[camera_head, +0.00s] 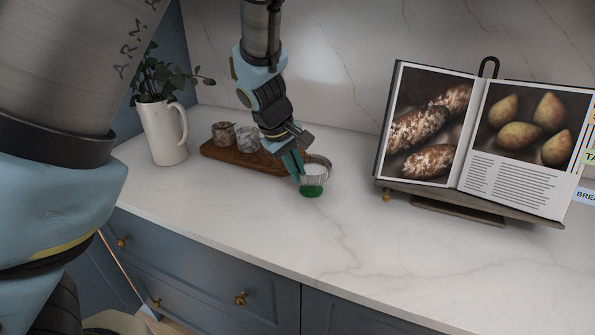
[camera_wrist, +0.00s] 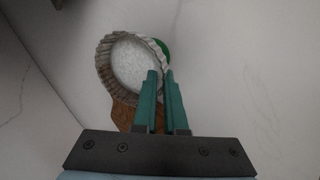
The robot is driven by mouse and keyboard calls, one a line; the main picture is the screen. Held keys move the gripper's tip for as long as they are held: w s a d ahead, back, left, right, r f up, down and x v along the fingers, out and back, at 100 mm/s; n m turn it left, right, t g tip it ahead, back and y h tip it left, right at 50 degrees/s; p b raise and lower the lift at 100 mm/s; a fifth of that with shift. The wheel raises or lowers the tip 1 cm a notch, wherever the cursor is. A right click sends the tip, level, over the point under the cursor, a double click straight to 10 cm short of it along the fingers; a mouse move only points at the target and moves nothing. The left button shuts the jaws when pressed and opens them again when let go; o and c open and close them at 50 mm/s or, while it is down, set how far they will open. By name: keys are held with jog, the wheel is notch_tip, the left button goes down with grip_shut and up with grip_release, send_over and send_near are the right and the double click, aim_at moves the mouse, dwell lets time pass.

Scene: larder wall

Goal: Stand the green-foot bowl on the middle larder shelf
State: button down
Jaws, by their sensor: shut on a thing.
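The green-foot bowl (camera_head: 316,172) is a small pale bowl with a ridged side and a green foot. In the head view it is at the countertop beside the wooden board, foot down and roughly upright. In the wrist view the bowl (camera_wrist: 104,65) shows its round opening and speckled white inside, with a bit of green behind its rim. My gripper (camera_head: 297,166) is shut on the bowl's rim, its teal fingers (camera_wrist: 163,88) on either side of the wall. I cannot tell whether the foot touches the counter. The middle larder shelf is not in view.
A wooden board (camera_head: 215,153) with two small cups (camera_head: 247,139) lies behind the bowl. A white pitcher with leaves (camera_head: 163,132) stands at the left. An open cookbook on a stand (camera_head: 470,140) is at the right. The front counter is clear.

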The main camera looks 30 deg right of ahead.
jog(key=shift+f, duration=0.2)
jog(key=c, duration=1)
grip_release()
jog(key=shift+r, duration=0.1)
